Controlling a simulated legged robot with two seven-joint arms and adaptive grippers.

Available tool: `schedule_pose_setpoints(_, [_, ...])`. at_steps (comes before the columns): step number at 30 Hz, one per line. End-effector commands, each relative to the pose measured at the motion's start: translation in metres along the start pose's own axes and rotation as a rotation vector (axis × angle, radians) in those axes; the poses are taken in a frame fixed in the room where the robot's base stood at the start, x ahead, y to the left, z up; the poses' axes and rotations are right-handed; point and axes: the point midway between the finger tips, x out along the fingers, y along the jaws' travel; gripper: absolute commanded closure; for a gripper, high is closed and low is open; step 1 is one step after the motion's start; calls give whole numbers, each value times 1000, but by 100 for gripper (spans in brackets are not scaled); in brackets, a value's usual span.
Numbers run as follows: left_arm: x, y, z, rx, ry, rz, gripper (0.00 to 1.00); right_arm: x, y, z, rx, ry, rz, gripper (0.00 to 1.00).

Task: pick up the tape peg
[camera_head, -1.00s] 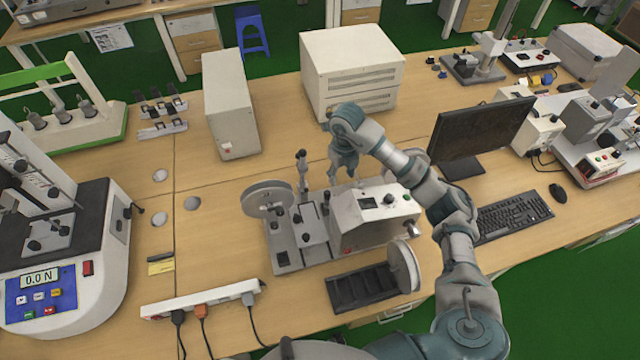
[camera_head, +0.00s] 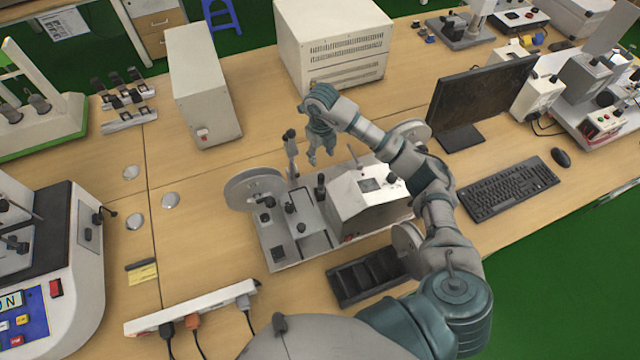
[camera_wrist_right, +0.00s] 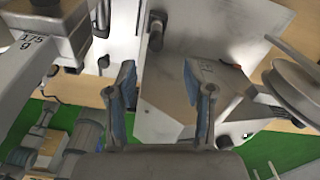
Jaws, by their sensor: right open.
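The tape machine (camera_head: 290,238) stands on the bench with several dark knobs and upright pegs. One upright post (camera_head: 291,155) rises near its back left, and a short dark peg (camera_head: 321,186) stands near its middle. I cannot tell for sure which one is the tape peg. My right gripper (camera_head: 320,158) points down above the back of the machine, just right of the upright post. In the right wrist view its two fingers (camera_wrist_right: 160,98) are apart and empty. A dark cylindrical peg (camera_wrist_right: 156,30) shows beyond them, apart from both fingertips. My left gripper is not seen.
A white reel (camera_head: 252,188) stands at the machine's left; a reel also shows at the right of the wrist view (camera_wrist_right: 305,85). A black tray (camera_head: 365,277) and monitor (camera_head: 482,100) flank my arm.

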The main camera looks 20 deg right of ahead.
Motion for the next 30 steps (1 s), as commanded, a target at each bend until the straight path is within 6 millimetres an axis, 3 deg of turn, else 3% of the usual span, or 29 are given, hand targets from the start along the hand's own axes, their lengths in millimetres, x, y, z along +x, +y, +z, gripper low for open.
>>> schedule_pose_setpoints(6, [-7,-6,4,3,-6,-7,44,53,-2,-3,2,6,3,48])
schedule_pose_setpoints(12, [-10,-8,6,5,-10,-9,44,92,-2,-1,1,3,3,48])
schedule_pose_setpoints(20, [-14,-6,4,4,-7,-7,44,113,1,-4,0,3,4,48])
schedule_pose_setpoints(27, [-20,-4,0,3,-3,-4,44,149,6,-7,2,3,2,48])
schedule_pose_setpoints(30, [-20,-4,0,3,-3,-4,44,155,5,-6,1,1,1,48])
